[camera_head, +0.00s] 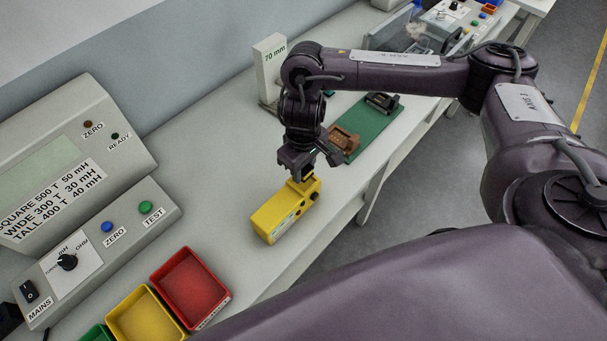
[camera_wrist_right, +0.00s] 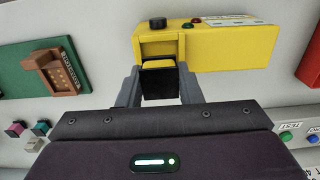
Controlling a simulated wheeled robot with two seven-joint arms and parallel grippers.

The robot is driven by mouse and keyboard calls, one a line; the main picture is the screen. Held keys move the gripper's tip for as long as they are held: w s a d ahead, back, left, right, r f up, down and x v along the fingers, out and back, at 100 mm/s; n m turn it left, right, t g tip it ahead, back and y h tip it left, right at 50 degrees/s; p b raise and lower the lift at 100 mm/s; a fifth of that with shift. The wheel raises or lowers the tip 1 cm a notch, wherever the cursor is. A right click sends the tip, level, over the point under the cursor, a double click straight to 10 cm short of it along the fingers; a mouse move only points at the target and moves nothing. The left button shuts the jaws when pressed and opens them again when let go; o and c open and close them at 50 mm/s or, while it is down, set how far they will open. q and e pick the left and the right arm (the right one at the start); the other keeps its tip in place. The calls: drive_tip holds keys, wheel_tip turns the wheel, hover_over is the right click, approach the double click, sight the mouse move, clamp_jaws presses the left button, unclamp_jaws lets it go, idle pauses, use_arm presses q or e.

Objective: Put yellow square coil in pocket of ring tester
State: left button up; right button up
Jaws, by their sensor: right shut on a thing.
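The ring tester appears to be the yellow box (camera_head: 275,220) on the bench in the head view. In the wrist view the yellow box (camera_wrist_right: 235,47) has a black knob, a red and a green light, and a recess at its near left end. My right gripper (camera_head: 303,176) is at that recess end, pointing down. In the wrist view its fingers (camera_wrist_right: 160,85) are shut on a small dark-and-yellow piece, seemingly the yellow square coil (camera_wrist_right: 158,65), at the recess. Whether it is seated cannot be told. My left gripper is out of view.
A grey meter (camera_head: 75,165) with a control box stands at left. Red (camera_head: 190,285) and yellow (camera_head: 145,318) bins sit in front. Bench is clear left of the tester.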

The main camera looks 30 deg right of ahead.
wheel_tip(320, 180, down, 3)
drive_tip(key=shift+r+b, duration=0.15)
drive_tip(key=shift+b, duration=0.15)
drive_tip(key=shift+s, duration=0.15)
